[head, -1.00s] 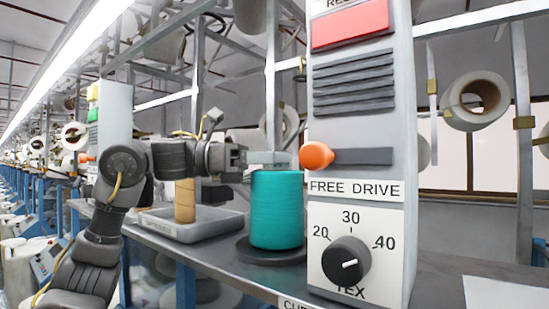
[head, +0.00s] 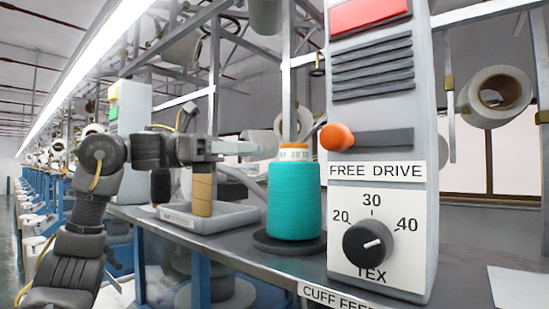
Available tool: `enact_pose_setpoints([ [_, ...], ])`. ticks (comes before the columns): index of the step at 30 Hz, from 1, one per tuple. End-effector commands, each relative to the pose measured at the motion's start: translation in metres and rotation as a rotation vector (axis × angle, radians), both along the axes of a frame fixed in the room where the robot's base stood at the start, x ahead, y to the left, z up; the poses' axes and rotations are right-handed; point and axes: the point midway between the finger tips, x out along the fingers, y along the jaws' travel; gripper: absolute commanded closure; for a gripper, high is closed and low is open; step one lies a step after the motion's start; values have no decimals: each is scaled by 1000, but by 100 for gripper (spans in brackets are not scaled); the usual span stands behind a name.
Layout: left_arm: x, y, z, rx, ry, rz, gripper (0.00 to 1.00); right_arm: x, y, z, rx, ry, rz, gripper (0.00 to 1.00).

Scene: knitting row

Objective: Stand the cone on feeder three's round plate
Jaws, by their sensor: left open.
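The teal cone (head: 294,202) stands upright on a dark round plate (head: 262,243) on the grey shelf, beside the control panel. Its orange tip and a printed pale band show at the top. My left gripper (head: 250,148) is open and empty, to the left of the cone's top and apart from its teal body. Its fingers point right, toward the cone's tip. Whether the plate carries a feeder number cannot be read. My right gripper is not in view.
A grey tray (head: 236,215) holding a tan tube (head: 202,192) lies left of the cone. The tall control panel (head: 378,150) with an orange knob (head: 337,137) stands close on the right. The shelf's front edge (head: 270,272) runs below, with metal posts behind.

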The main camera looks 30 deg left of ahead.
Motion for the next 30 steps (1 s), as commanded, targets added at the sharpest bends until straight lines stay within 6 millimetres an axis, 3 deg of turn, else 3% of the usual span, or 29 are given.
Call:
enact_pose_setpoints([
  [3, -9, 18, 0, -1, 0, 2, 34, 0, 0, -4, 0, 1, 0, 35],
  [9, -16, 33, 0, 0, 0, -1, 34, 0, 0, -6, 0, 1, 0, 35],
  [30, -17, 34, 0, 0, 0, -1, 34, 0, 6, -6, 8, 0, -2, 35],
])
